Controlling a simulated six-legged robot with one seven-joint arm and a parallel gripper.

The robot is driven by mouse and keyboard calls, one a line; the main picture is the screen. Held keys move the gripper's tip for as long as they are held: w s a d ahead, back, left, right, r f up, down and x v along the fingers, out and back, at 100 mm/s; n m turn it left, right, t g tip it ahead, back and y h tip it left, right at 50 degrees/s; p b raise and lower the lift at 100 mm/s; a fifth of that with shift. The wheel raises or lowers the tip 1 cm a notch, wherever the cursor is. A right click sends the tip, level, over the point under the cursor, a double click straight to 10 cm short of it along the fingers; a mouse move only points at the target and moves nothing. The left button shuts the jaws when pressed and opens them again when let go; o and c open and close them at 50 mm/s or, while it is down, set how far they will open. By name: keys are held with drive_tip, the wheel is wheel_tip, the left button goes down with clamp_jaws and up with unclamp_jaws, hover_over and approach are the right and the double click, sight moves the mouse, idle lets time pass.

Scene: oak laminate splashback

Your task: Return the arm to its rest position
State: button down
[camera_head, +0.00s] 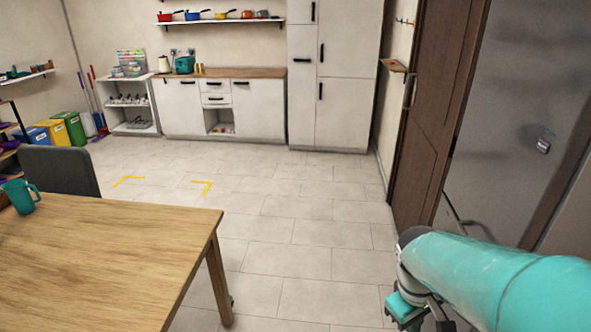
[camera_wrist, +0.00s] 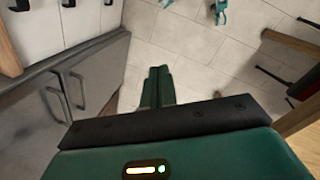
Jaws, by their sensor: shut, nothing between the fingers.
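My gripper (camera_wrist: 158,86) shows in the wrist view with its two dark green fingers side by side and touching. It is shut and holds nothing, with tiled floor behind it. My teal arm (camera_head: 490,275) reaches into the lower right of the head view, close to the grey metal-faced unit. I cannot make out the fingers in the head view.
A wooden table (camera_head: 95,260) stands at the left with a teal mug (camera_head: 22,197) and a dark chair (camera_head: 60,170). A brown door (camera_head: 435,110) and a grey unit (camera_head: 515,130) stand close on the right.

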drive_tip(key=s+a+r+m+t+y, duration=0.2)
drive_tip(key=s+a+r+m+t, duration=0.2)
drive_tip(key=a+r, duration=0.5)
wheel_tip(320, 180, up, 2)
drive_tip(key=shift+s+r+m+t, duration=0.15)
drive_tip(key=shift+s+m+t, duration=0.15)
drive_tip(key=shift+s+t, duration=0.4)
drive_tip(key=shift+w, duration=0.1)
